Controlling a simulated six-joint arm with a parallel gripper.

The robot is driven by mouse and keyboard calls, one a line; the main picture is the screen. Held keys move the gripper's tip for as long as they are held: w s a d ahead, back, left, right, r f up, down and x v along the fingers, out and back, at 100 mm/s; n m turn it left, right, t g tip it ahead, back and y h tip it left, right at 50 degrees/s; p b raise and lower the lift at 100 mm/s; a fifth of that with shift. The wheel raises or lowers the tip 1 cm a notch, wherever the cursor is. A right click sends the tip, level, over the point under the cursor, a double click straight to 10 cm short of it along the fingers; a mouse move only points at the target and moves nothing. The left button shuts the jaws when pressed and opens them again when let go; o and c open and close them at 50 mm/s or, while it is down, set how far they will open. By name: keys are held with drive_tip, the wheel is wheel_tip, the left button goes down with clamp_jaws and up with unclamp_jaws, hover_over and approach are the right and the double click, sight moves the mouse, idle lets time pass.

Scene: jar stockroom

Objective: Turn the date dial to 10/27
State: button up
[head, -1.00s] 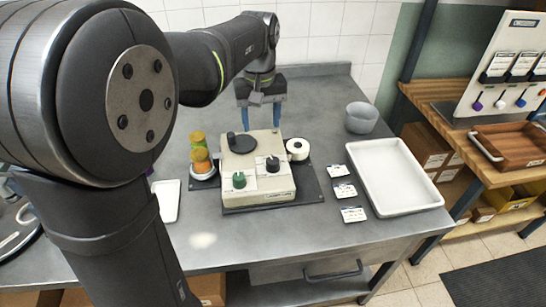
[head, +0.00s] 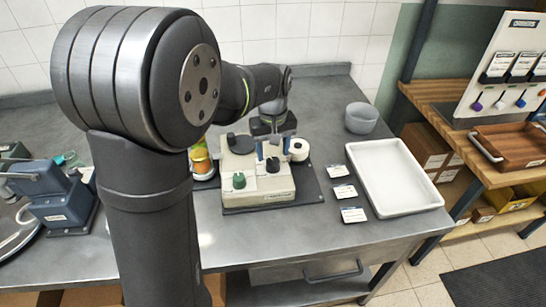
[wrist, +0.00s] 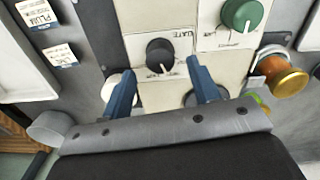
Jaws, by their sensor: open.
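The date dial is a black knob (head: 272,164) on the right front of a cream machine (head: 240,200). In the wrist view the dial (wrist: 160,54) shows a pale pointer mark, and the scale print around it is too small to read. My gripper (head: 271,150) is open and empty, with its blue fingers pointing down at the machine. In the wrist view the gripper's fingertips (wrist: 161,70) stand to either side of the dial's near edge, apart from it. Their exact height above the dial cannot be told.
A green knob (head: 239,180) sits beside the dial. Label cards (head: 345,192) and a white tray (head: 430,196) lie right; a bowl (head: 361,118) stands behind.

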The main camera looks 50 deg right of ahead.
sight(273, 161)
drive_tip(key=shift+f, duration=1.55)
drive_tip(key=shift+c, duration=0.3)
drive_tip(key=c, duration=0.9)
drive_tip(key=shift+c, duration=0.2)
drive_tip(key=shift+m, duration=0.3)
drive_tip(key=m, duration=0.3)
drive_tip(key=shift+m, duration=2.1)
